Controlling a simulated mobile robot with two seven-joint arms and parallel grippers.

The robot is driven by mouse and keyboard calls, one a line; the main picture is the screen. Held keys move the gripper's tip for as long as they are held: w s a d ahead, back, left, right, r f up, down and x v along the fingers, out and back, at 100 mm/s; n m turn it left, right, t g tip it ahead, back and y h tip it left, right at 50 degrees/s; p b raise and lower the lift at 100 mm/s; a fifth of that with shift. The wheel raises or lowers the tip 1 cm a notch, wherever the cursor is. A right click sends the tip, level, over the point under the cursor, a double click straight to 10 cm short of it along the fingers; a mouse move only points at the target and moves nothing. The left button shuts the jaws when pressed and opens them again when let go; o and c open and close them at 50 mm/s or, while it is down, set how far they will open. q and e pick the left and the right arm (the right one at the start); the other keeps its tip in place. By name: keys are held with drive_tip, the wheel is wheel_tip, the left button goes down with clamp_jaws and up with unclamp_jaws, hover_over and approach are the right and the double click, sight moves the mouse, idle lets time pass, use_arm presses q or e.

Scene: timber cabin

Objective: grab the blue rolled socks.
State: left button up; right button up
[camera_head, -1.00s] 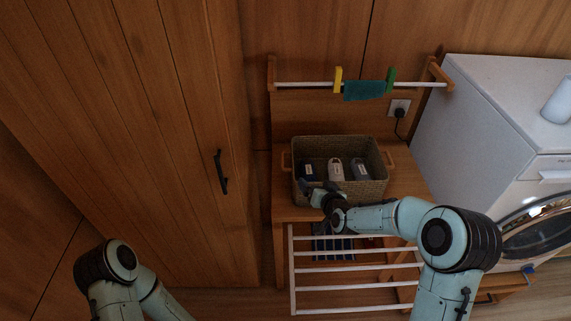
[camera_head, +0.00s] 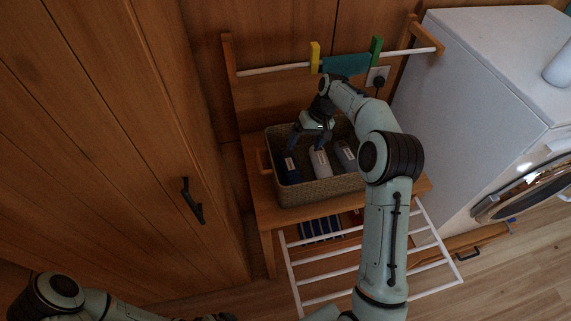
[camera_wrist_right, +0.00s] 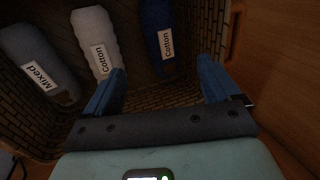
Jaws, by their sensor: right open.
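The blue rolled socks (camera_head: 291,170) lie at the left inside the woven basket (camera_head: 318,190), beside a white roll (camera_head: 320,163) and a grey roll (camera_head: 345,154). In the right wrist view the blue socks (camera_wrist_right: 160,36) carry a white "Cotton" label. My right gripper (camera_head: 308,143) is over the back part of the basket, pointing down. In the right wrist view its two blue fingers are spread and empty (camera_wrist_right: 160,78), and the near end of the blue socks shows between and beyond them. My left arm shows at the bottom left, but its fingers do not.
The basket stands on a wooden bench (camera_head: 265,208) with a white rack (camera_head: 330,277) below. A rail with clips and a teal cloth (camera_head: 346,65) runs behind. A wooden cabinet (camera_head: 130,150) is left; a white washing machine (camera_head: 480,100) is right.

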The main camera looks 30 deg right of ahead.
hover_over(294, 166)
drive_tip(key=d, duration=0.1)
drive_tip(key=f, duration=0.6)
drive_tip(key=shift+s+d+b, duration=0.2)
drive_tip(key=shift+s+b, duration=0.1)
drive_tip(key=shift+s, duration=0.1)
drive_tip(key=shift+x, duration=3.05)
use_arm(q)
drive_tip(key=shift+s+f, duration=0.4)
drive_tip(key=shift+s, duration=0.1)
use_arm(e)
drive_tip(key=shift+w, duration=0.15)
drive_tip(key=shift+c, duration=0.4)
drive_tip(key=c, duration=1.1)
drive_tip(key=shift+c, duration=0.2)
